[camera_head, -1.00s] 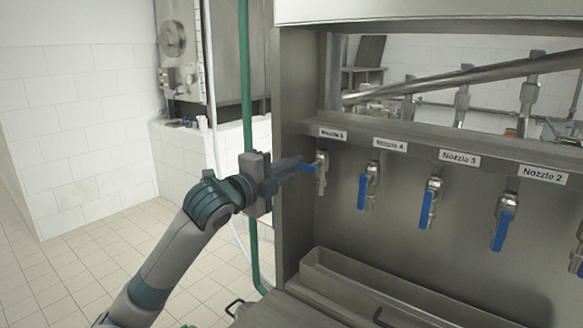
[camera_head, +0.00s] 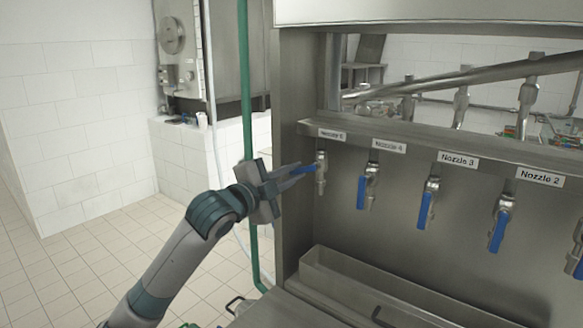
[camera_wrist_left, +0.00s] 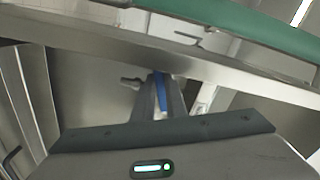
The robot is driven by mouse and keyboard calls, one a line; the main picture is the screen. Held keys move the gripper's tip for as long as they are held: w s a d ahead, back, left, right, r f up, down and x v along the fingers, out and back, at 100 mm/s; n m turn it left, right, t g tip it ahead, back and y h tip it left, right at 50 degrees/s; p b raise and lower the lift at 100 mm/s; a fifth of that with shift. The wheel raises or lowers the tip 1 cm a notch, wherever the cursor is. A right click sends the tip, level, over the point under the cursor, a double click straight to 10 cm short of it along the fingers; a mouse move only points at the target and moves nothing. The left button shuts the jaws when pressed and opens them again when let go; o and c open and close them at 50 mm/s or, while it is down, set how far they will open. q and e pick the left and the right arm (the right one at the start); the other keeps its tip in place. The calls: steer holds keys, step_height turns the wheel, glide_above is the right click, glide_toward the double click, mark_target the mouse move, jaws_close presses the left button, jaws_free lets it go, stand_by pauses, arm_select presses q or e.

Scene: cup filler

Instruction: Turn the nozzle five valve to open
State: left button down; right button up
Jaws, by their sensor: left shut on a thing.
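The nozzle five valve (camera_head: 321,172) is at the left end of the row on the steel panel, under its label (camera_head: 332,135). Its blue handle (camera_head: 303,170) points left, roughly level, away from the valve body. My left gripper (camera_head: 297,173) reaches in from the left and is shut on this blue handle. In the left wrist view the blue handle (camera_wrist_left: 162,92) shows between the fingers. The fingers hide part of the handle. My right gripper is not in view.
Valves for nozzle 4 (camera_head: 367,186), nozzle 3 (camera_head: 428,203) and nozzle 2 (camera_head: 501,223) hang to the right with blue handles down. A steel trough (camera_head: 400,300) lies below. A green pipe (camera_head: 246,100) runs upright by the panel's left edge. Free floor lies at left.

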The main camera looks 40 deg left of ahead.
arm_select(q)
steer(key=shift+w+d+f+n+p, duration=0.1)
steer(key=shift+d+f+n+p, duration=0.45)
steer(key=shift+n+p, duration=1.45)
steer(key=shift+w+d+f+n+p, duration=0.1)
steer(key=shift+d+f+n+p, duration=0.4)
steer(key=shift+n+p, duration=1.45)
steer(key=shift+d+f+n+p, duration=0.25)
steer(key=shift+d+n+p, duration=0.75)
steer(key=shift+n, duration=1.85)
steer(key=shift+a, duration=0.15)
steer(key=c, duration=1.8)
jaws_free()
steer(key=shift+c, duration=0.2)
steer(key=shift+o, duration=0.2)
